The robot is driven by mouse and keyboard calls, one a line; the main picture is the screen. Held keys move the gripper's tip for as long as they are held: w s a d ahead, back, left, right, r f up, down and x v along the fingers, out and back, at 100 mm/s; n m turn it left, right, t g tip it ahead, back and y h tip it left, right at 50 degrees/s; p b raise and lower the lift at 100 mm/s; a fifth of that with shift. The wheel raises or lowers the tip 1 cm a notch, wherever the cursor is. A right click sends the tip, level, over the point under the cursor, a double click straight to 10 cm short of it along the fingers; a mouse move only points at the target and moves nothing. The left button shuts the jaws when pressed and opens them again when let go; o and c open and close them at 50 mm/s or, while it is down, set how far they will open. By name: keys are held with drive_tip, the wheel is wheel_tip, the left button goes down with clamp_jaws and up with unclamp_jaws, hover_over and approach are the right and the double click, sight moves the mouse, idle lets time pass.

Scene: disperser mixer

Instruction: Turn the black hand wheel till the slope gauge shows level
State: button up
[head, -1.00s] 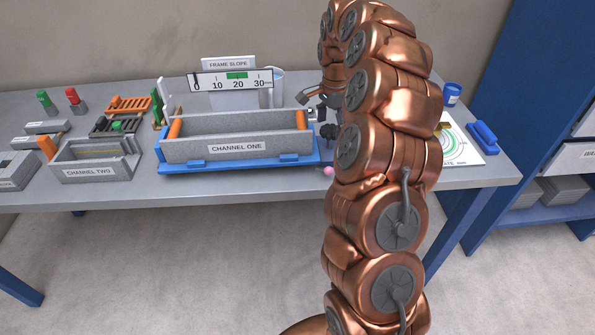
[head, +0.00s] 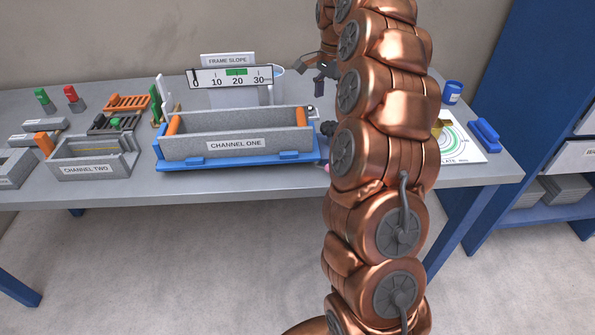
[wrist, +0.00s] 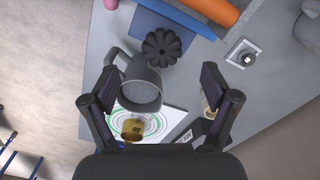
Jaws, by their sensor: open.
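The black hand wheel (head: 327,128) is at the right end of the channel one trough (head: 215,147), partly beside my arm. In the wrist view the lobed wheel (wrist: 166,47) lies ahead of and below my fingertips. The slope gauge (head: 230,77) stands behind the trough; its dark pointer is near 0, left of the green band around 20. My gripper (head: 311,64) is open and empty, above and apart from the wheel. In the wrist view my gripper (wrist: 158,82) has its fingers spread wide, with a grey mug-like vessel (wrist: 141,88) below between them.
The channel two trough (head: 92,157) and small coloured parts stand on the left. A ringed white plate (head: 458,142), a blue cup (head: 452,92) and a blue block (head: 484,135) are at the right. A brass cup (wrist: 133,128) shows in the wrist view. A blue shelf borders the right.

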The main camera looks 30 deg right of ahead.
drive_tip(key=s+a+r+n+g+p, duration=0.1)
drive_tip(key=s+a+n, duration=1.1)
drive_tip(key=s+a, duration=0.8)
drive_tip(key=shift+s+r, duration=0.15)
drive_tip(key=shift+s, duration=0.3)
idle(0.4)
drive_tip(key=s+a+f+n, duration=0.1)
drive_tip(key=s+f+n, duration=0.1)
drive_tip(key=s, duration=0.6)
drive_tip(key=s+a+f+n+p, duration=0.1)
drive_tip(key=s+a+f+n, duration=0.1)
drive_tip(key=s, duration=0.6)
drive_tip(key=shift+s+f+n+g, duration=0.4)
drive_tip(key=shift+f+n, duration=0.1)
drive_tip(key=shift+f, duration=0.3)
drive_tip(key=shift+d, duration=0.1)
